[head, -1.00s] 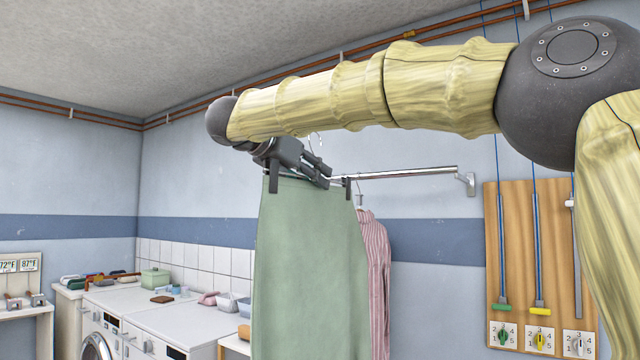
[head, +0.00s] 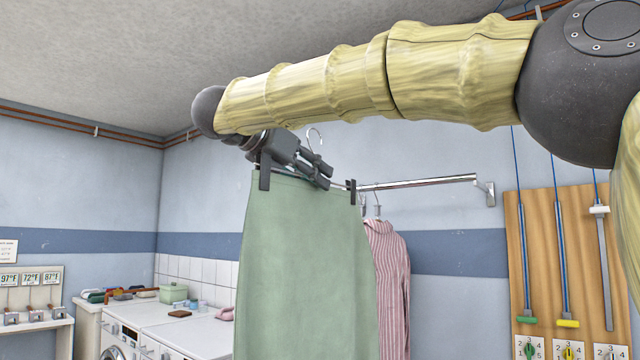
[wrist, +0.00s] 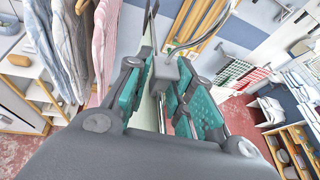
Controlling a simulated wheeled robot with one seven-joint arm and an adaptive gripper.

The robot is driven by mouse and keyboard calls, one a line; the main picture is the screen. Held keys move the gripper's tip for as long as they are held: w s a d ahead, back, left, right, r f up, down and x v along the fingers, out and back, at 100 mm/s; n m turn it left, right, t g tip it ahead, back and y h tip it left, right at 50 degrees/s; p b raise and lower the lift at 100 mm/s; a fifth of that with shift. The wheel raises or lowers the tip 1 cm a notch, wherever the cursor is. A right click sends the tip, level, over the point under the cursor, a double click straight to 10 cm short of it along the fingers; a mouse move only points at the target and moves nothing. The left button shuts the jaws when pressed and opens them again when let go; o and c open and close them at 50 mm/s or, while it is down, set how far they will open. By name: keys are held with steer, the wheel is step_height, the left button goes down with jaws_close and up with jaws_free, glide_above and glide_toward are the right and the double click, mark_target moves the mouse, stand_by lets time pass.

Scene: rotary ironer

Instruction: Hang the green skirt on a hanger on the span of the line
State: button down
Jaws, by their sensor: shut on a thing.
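The green skirt (head: 305,265) hangs from a clip hanger (head: 315,138), whose dark clips grip its waistband at both ends. My gripper (head: 322,172) is shut on the hanger near its middle, just below the hook. The hook stands up free in the head view. The metal rail (head: 425,182) runs out to a wall bracket behind the skirt, and the skirt covers its near part. In the wrist view the gripper (wrist: 172,95) closes around the hanger's grey middle block. I cannot tell how far the hook is from the rail.
A pink striped shirt (head: 388,280) hangs on the rail behind the skirt; several garments (wrist: 70,50) show at left in the wrist view. A wooden board with cords and dials (head: 560,260) is on the right wall. White washing machines (head: 150,325) stand at lower left.

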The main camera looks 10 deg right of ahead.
steer(key=shift+s+a+b, duration=1.1)
steer(key=shift+s+a, duration=0.8)
steer(key=shift+a, duration=0.15)
